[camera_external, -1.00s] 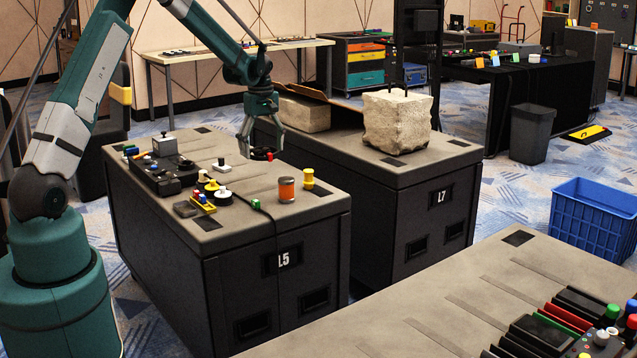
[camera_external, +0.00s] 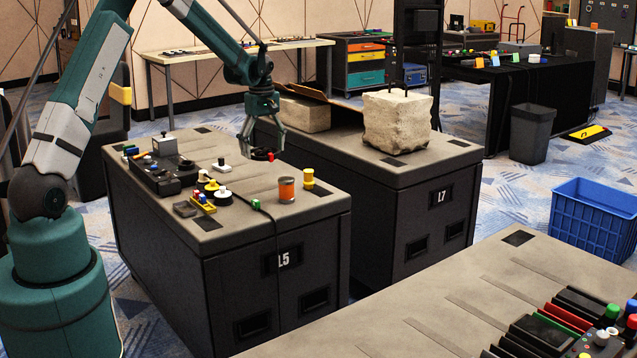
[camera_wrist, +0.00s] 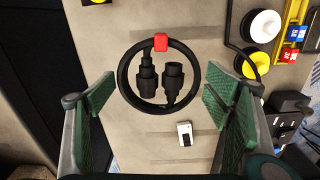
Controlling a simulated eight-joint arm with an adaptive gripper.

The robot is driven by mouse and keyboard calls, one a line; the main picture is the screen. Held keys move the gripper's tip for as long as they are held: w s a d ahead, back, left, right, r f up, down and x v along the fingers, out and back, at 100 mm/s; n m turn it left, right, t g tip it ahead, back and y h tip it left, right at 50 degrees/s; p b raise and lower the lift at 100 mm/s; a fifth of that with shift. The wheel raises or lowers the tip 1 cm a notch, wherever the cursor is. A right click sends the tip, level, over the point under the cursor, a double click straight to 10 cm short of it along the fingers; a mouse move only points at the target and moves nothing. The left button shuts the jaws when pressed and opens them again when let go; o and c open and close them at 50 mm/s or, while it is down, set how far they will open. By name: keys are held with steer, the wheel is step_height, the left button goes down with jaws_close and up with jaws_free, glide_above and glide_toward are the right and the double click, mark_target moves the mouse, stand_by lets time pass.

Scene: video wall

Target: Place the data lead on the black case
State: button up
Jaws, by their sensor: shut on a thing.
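The data lead (camera_wrist: 159,75) is a coiled black cable with two black plugs inside the loop and a red tie at its top edge. My gripper (camera_wrist: 158,95) has its fingers on either side of the coil and is shut on it. In the external view the lead (camera_external: 260,155) is a small dark ring with a red spot at the tips of my gripper (camera_external: 260,148), over the case marked L5 (camera_external: 235,285). I cannot tell how high it hangs. L5 is black-sided with a grey top; a second such case, marked L7 (camera_external: 437,225), stands behind it.
L7 carries a pale stone block (camera_external: 397,122). A blue crate (camera_external: 592,225) is at right.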

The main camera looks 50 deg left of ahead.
steer(key=w+d+m, duration=0.2)
steer(key=w+d, duration=0.1)
steer(key=d, duration=1)
steer(key=w+d+m, duration=0.2)
steer(key=w+d, duration=0.2)
steer(key=d, duration=0.8)
steer(key=s+d+m, duration=0.1)
steer(key=d+m, duration=0.3)
steer(key=d, duration=2.4)
steer(key=m+p, duration=0.2)
steer(key=m, duration=0.7)
glide_above(436, 342)
steer(key=shift+r, duration=0.15)
steer(key=shift+f+b, duration=0.8)
steer(key=shift+f, duration=2.35)
steer(key=shift+f+b, duration=0.4)
steer(key=shift+f, duration=1.45)
